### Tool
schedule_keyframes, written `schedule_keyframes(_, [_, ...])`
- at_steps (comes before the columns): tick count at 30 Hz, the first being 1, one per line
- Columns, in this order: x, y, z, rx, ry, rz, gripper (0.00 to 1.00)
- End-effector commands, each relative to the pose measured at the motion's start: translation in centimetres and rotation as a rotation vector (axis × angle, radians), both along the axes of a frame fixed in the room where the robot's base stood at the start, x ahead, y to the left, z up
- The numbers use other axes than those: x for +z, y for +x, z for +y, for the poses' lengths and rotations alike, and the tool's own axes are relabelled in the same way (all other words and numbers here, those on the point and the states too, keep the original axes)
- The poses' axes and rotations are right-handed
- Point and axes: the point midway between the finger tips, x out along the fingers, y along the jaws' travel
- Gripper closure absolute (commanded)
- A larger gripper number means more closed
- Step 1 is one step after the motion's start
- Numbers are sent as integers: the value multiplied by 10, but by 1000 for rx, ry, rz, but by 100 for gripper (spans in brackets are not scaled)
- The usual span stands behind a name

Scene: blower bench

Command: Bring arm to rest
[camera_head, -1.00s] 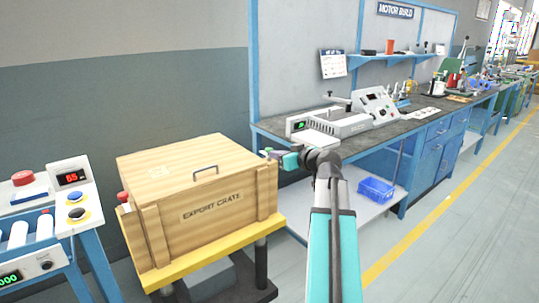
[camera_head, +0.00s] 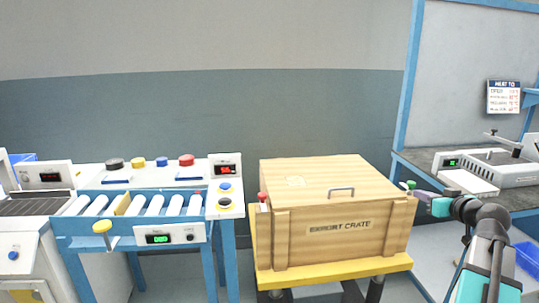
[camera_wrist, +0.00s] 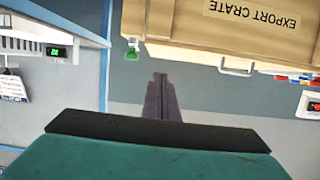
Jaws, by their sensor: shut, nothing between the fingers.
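My gripper (camera_head: 408,188) is at the right of the head view, just beside the right end of the wooden crate's lid. In the wrist view its dark fingers (camera_wrist: 161,80) lie together, shut and empty. My arm reaches up from the lower right of the head view, bent at the wrist. The wooden export crate (camera_head: 335,248) is closed, with a metal handle (camera_head: 341,190) on its lid. In the wrist view the crate (camera_wrist: 215,32) appears upside down along the top, apart from the fingertips.
The crate stands on a yellow-topped stand (camera_head: 330,272). Left of it is a roller conveyor (camera_head: 150,238) with buttons and displays. At the right is a workbench (camera_head: 425,158) with a white-grey device (camera_head: 505,170); a blue bin (camera_head: 526,258) sits below. Wall behind is clear.

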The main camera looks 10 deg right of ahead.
Motion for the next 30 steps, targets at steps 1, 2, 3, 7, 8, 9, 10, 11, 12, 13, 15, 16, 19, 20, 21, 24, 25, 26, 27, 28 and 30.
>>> schedule_keyframes(1, [-7,3,5,7,10,15,100])
schedule_keyframes(2, [-12,5,9,10,18,26,100])
schedule_keyframes(3, [-20,8,14,16,29,43,100])
schedule_keyframes(7, [-55,18,35,36,75,112,100])
schedule_keyframes(8, [-65,20,41,41,87,132,100])
schedule_keyframes(9, [-77,23,50,50,103,159,100])
schedule_keyframes(10, [-87,24,56,55,115,180,100])
schedule_keyframes(11, [-97,26,63,60,127,202,100])
schedule_keyframes(12, [-110,28,72,67,140,229,100])
schedule_keyframes(13, [-120,29,79,71,152,251,100])
schedule_keyframes(15, [-142,30,95,82,175,300,100])
schedule_keyframes(16, [-150,30,101,87,185,320,100])
schedule_keyframes(19, [-182,29,125,101,215,394,100])
schedule_keyframes(20, [-191,28,132,105,224,415,100])
schedule_keyframes(21, [-202,27,143,112,234,444,100])
schedule_keyframes(24, [-232,22,166,122,259,519,100])
schedule_keyframes(25, [-240,20,173,125,265,540,100])
schedule_keyframes(26, [-249,17,180,128,271,563,100])
schedule_keyframes(27, [-260,14,190,132,279,593,100])
schedule_keyframes(28, [-268,11,197,134,285,616,100])
schedule_keyframes(30, [-287,3,214,141,296,669,100])
